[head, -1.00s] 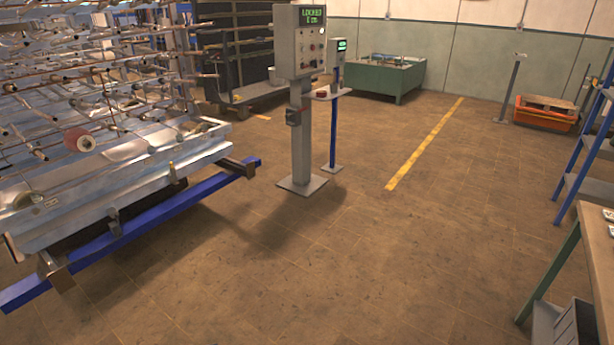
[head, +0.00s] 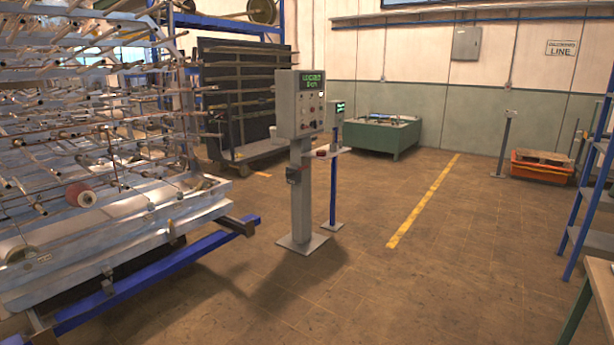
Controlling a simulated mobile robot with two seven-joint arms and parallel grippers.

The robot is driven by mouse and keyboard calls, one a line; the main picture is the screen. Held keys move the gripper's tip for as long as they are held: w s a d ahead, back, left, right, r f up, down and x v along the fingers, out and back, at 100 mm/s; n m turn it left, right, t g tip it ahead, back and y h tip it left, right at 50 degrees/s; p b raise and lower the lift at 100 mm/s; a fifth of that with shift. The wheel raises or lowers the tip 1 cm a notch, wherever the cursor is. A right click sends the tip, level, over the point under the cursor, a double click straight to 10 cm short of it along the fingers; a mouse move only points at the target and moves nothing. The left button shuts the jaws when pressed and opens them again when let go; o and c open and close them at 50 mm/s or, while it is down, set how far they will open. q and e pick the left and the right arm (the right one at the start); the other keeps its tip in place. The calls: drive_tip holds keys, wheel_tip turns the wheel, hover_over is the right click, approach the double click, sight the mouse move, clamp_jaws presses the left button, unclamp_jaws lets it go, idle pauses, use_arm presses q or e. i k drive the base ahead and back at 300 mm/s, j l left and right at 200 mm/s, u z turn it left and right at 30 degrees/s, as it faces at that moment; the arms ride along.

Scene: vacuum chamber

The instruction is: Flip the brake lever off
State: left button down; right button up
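A grey control box (head: 300,104) stands on a grey post (head: 301,195) in the middle of the head view. Its green display (head: 312,81) seems to read "LOCKED" with a smaller second line. Buttons and knobs sit below the display. Neither of my grippers is in view.
A large metal rack (head: 100,190) on a blue rail (head: 160,275) fills the left. A second post (head: 333,185) with a small screen stands just behind the control post. A green bin (head: 375,138) is farther back. A workbench edge (head: 600,280) and blue ladder-like frame (head: 585,190) are at right. Floor in front is clear.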

sight(289, 175)
drive_tip(key=z, duration=0.35)
drive_tip(key=i, duration=4.95)
drive_tip(key=i+z, duration=0.1)
drive_tip(key=i, duration=0.1)
